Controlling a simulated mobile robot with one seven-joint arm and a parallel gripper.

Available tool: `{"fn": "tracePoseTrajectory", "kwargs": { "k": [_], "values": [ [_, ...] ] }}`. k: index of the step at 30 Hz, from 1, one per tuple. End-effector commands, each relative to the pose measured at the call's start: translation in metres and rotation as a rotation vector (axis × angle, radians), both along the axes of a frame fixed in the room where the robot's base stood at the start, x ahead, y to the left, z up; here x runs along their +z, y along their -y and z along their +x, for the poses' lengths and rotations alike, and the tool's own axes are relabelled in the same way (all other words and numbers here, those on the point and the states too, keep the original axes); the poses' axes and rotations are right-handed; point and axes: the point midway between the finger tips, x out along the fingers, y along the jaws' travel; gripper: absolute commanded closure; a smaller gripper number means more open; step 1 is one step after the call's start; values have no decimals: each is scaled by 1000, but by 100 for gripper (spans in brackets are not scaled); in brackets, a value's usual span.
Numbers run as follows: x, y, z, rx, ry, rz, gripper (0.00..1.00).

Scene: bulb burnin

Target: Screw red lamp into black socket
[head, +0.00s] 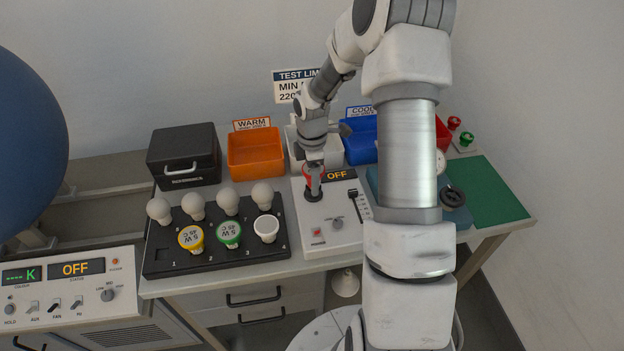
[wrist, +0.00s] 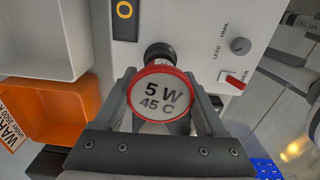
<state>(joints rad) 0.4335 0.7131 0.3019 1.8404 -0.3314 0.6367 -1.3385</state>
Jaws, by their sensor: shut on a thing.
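The red lamp shows in the wrist view (wrist: 160,94) as a red-rimmed white disc marked 5 W 45 C. It also shows in the head view (head: 309,171), partly behind my gripper. My gripper (head: 314,184) is shut on the red lamp, with one finger on each side of it in the wrist view (wrist: 162,108). The black socket (head: 313,196) is on the white test panel, directly under the lamp in the head view. In the wrist view the socket (wrist: 159,54) shows just beyond the lamp's rim. The lamp's base is hidden, so I cannot tell whether it touches the socket.
The white panel (head: 344,238) carries an OFF display (head: 336,175), a knob, a slider and a red switch (head: 318,234). A black tray (head: 208,262) with several bulbs stands left. Orange (head: 256,155) and blue (head: 362,146) bins stand behind. A green mat (head: 492,190) is right.

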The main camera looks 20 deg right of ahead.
Motion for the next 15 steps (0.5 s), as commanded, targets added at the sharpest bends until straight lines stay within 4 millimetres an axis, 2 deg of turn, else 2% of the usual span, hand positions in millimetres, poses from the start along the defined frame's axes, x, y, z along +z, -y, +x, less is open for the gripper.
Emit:
{"fn": "tracePoseTrajectory", "kwargs": {
  "k": [15],
  "values": [
    [-2,4,1,-755,-1,-3,82]
  ]
}}
